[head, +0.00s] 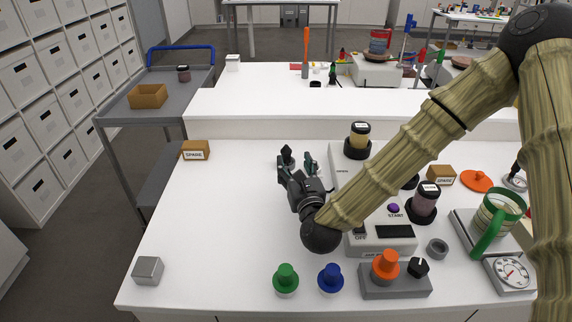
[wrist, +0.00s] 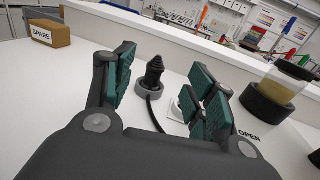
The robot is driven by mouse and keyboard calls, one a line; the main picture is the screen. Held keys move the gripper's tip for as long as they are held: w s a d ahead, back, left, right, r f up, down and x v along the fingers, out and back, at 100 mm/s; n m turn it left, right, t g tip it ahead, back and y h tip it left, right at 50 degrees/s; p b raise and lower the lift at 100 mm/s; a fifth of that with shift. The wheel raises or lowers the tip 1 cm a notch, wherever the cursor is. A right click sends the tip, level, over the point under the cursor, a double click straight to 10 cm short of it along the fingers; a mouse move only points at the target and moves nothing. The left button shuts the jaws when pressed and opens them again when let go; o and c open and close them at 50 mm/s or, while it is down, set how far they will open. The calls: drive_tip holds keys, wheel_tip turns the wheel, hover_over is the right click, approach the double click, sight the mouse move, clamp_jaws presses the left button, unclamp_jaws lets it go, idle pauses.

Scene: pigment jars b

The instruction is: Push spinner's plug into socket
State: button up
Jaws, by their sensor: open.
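A black, ribbed, pointed plug (wrist: 153,72) stands upright on a round grey base, with a dark cable beside it, in the wrist view. In the head view a dark tip that looks like the plug (head: 287,151) shows just beyond my gripper (head: 298,163). My gripper is open, its green-padded fingers (wrist: 161,82) on either side of the plug in the picture; I see no contact. A small white piece (wrist: 176,112) lies partly behind the right finger; I cannot tell whether it is the socket. The white spinner unit (head: 383,240), marked START and OFF, is partly hidden by my arm.
A SPARE box (head: 195,150) stands at the left edge. Jars (head: 357,138) in dark holders stand right of my gripper. Green (head: 286,278) and blue (head: 330,277) knobs and a grey cube (head: 148,270) are near the front. The left tabletop is mostly clear. A raised ledge runs behind.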

sight(288, 155)
wheel_tip(288, 155, down, 2)
drive_tip(key=shift+w+f+b, duration=0.1)
drive_tip(key=shift+f+b, duration=0.1)
drive_tip(key=shift+b, duration=0.45)
drive_tip(key=p+x, duration=0.1)
drive_tip(key=x, duration=0.3)
drive_tip(key=shift+w+a, duration=0.15)
drive_tip(key=shift+w, duration=0.2)
drive_tip(key=shift+f+p+x, duration=0.2)
drive_tip(key=shift+p+x, duration=0.35)
drive_tip(key=shift+x, duration=0.95)
drive_tip(key=shift+f+p+x, duration=0.15)
drive_tip(key=shift+p+x, duration=0.4)
drive_tip(key=shift+x, duration=0.95)
drive_tip(key=c, duration=1.1)
